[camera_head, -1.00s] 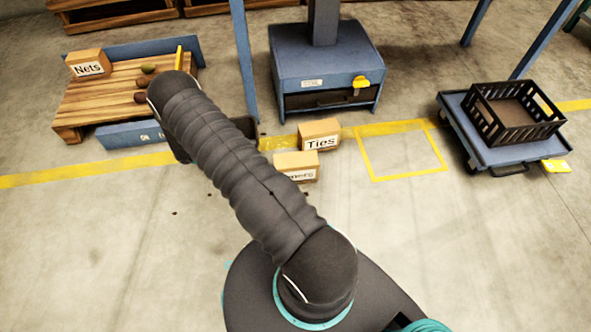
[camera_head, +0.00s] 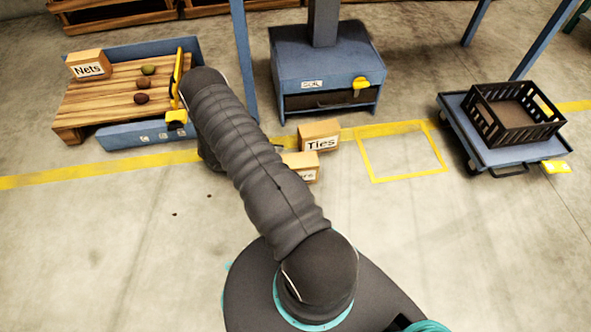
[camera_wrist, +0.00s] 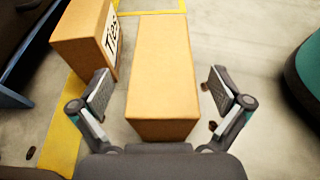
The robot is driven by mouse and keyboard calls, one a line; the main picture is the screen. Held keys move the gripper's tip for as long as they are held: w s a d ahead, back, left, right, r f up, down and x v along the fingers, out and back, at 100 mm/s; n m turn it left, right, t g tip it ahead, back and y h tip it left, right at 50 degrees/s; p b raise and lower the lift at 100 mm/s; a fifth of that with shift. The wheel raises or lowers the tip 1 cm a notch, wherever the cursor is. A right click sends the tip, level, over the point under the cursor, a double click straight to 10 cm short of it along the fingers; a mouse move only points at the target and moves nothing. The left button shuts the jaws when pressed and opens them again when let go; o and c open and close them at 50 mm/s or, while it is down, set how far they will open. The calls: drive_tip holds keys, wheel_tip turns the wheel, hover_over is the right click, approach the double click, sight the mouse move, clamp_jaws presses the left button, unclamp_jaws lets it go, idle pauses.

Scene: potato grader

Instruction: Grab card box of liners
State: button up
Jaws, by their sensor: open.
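The card box of liners (camera_head: 303,166) sits on the floor in front of the Ties box; my arm hides its left part, and only the end of its label shows. In the wrist view, a plain brown card box (camera_wrist: 161,75), its label out of sight, lies between the two fingers of my gripper (camera_wrist: 161,93). The gripper is open, one finger on each side of the box, with a visible gap on both sides. I cannot tell how far above the floor the fingertips are.
The Ties box (camera_head: 319,135) stands close beside the liners box; it also shows in the wrist view (camera_wrist: 84,40). A Nets box (camera_head: 88,65) stands on a wooden pallet. A blue trolley (camera_head: 483,148) carries a black crate (camera_head: 513,128). A yellow floor square (camera_head: 401,151) is empty.

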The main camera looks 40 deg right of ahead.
sight(291, 161)
drive_tip(key=x, duration=0.3)
drive_tip(key=shift+s+d+f, duration=0.1)
drive_tip(key=shift+s+d, duration=0.2)
drive_tip(key=shift+c, duration=0.3)
drive_tip(key=c, duration=1.8)
